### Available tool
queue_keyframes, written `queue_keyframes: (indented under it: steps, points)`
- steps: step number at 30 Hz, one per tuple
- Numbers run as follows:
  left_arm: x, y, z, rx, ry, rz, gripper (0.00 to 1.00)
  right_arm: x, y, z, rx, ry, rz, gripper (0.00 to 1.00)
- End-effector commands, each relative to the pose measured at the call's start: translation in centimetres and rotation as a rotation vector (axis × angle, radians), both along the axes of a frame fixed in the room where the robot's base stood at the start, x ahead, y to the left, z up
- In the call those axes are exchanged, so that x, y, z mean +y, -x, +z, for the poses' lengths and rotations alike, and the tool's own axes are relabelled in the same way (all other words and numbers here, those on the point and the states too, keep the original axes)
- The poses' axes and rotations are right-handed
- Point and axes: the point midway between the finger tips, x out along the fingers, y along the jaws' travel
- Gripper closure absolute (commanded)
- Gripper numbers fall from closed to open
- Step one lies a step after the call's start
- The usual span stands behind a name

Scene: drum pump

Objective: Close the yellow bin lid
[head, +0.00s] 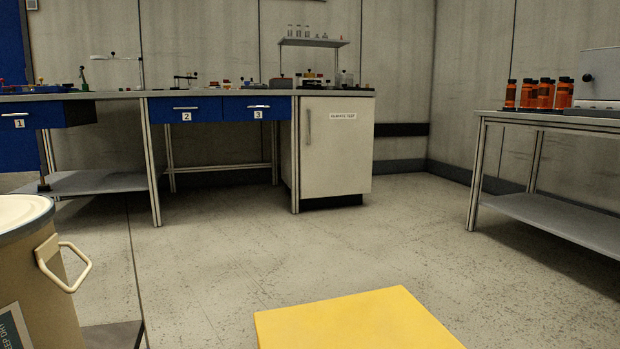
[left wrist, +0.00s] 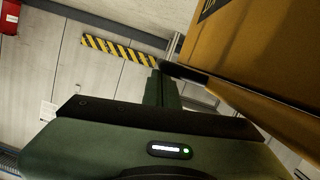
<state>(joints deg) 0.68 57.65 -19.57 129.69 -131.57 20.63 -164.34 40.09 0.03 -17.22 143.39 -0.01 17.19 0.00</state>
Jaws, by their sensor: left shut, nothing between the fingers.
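A flat yellow panel (head: 355,322), which looks like the top of the yellow bin, shows at the bottom edge of the head view. The rest of the bin is cut off there. In the left wrist view a large yellow-orange body (left wrist: 265,50) with part of a dark label fills the upper right, with a slanted yellow edge below it. I cannot tell from these frames how far the lid is open. My left gripper (left wrist: 157,75) is shut and empty, close beside the yellow body; I cannot tell whether they touch. My right gripper is not in view.
A tan drum (head: 45,285) with a wire handle stands at the left. A workbench (head: 215,93) with blue drawers and a white cabinet (head: 335,150) lines the back wall. A table (head: 550,122) with orange bottles stands at the right. The floor between is clear.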

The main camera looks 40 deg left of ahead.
Motion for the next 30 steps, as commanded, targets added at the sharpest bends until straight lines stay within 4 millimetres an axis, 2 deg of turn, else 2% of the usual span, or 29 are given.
queue_keyframes:
  steps: [1, 10, 16, 20, 30]
  points:
    - [0.1, 0.1, -0.9, 0.018, -0.008, 0.002, 1.0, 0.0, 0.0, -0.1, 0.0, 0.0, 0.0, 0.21]
    - [0.1, 0.2, -1.3, 0.029, -0.012, 0.002, 1.0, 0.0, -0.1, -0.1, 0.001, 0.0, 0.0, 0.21]
    - [0.2, 0.2, -0.3, 0.029, -0.012, 0.003, 1.0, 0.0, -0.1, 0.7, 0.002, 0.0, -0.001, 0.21]
    - [0.1, 0.1, 2.4, 0.022, -0.01, 0.002, 1.0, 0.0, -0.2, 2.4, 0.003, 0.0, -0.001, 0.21]
    - [0.1, 0.1, 11.5, 0.004, -0.005, 0.002, 1.0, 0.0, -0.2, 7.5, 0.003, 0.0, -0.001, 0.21]
